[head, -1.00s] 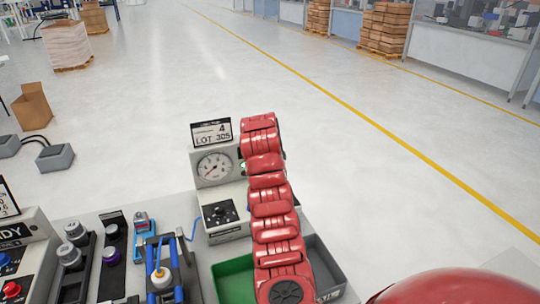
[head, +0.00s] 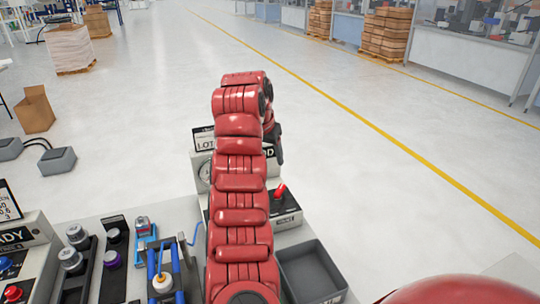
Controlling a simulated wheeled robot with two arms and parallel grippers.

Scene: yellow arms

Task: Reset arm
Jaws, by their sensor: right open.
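My right arm, red and segmented, rises from the bottom edge of the head view and reaches forward over the bench, bending over at its top. My right gripper (head: 279,146) is a dark shape hanging at the right of the arm's far end, above the station with the red switch. It is open, though its fingers are small and partly hidden by the arm, and nothing shows in it. My left gripper is out of view.
A grey gauge box with a LOT sign (head: 203,140) stands behind the arm, partly hidden. A box with a red lever (head: 280,190) and an empty dark grey tray (head: 312,272) are right of the arm. A blue-handled fixture (head: 163,283) and knobs (head: 78,236) are left.

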